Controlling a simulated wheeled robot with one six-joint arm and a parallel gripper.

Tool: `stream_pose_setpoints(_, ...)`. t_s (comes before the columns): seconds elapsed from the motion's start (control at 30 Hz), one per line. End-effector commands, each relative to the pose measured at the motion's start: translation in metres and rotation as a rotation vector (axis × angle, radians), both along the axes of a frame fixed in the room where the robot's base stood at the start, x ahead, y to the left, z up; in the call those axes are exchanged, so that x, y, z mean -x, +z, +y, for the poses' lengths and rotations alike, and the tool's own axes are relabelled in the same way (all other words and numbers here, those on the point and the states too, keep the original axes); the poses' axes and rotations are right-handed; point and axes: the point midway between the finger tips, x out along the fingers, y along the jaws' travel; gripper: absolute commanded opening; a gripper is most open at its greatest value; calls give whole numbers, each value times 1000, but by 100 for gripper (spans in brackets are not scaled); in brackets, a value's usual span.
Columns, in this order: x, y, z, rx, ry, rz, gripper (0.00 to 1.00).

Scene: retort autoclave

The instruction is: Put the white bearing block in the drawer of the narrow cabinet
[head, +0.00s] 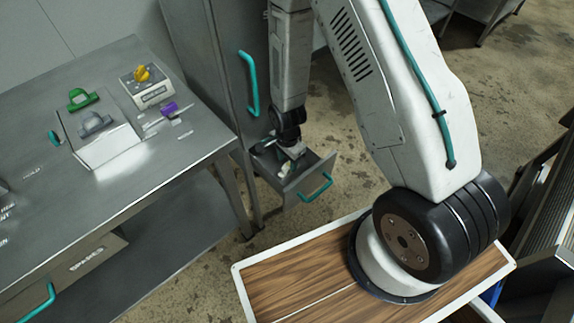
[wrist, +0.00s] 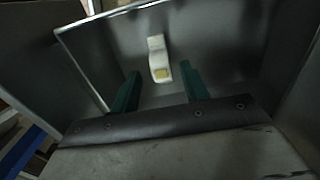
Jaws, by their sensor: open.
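The narrow cabinet (head: 225,75) stands behind the table, and its low drawer (head: 308,177) is pulled open. The white bearing block (wrist: 157,55), with a yellowish patch at its near end, lies inside the drawer in the wrist view, on the drawer floor (wrist: 215,50). My gripper (wrist: 160,80) is open, its two teal fingers apart, with the block in line with the gap between them and beyond the fingertips. No finger visibly touches the block. In the head view, my gripper (head: 290,148) is down at the drawer and largely hides what lies in it.
A steel table (head: 185,165) at left holds a box with green and grey handles (head: 108,145), a box with a yellow knob (head: 150,90) and a purple piece (head: 168,108). The cabinet's upper door has a teal handle (head: 250,85). Open floor (head: 345,165) lies right of the drawer.

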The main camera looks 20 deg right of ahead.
Motion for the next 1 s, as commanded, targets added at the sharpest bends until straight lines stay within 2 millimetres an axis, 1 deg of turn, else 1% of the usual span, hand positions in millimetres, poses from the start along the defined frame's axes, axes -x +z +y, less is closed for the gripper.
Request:
stream_pose_setpoints(0.03, -2, 12, 0, -1, 0, -6, 45)
stream_pose_setpoints(0.1, -1, 27, 0, -1, 0, -6, 45)
stream_pose_setpoints(0.3, -1, 62, 0, -1, 0, -5, 45)
stream_pose_setpoints(0.43, -1, 76, 0, 0, 0, -3, 45)
stream_pose_setpoints(0.67, -1, 84, 0, 0, 3, -2, 45)
stream_pose_setpoints(0.77, -2, 96, -1, 0, 27, -7, 45)
stream_pose_setpoints(0.87, -3, 123, -3, 0, 85, -17, 45)
stream_pose_setpoints(0.97, -2, 164, -7, 0, 180, -31, 45)
stream_pose_setpoints(1.0, 0, 184, -8, 2, 226, -36, 45)
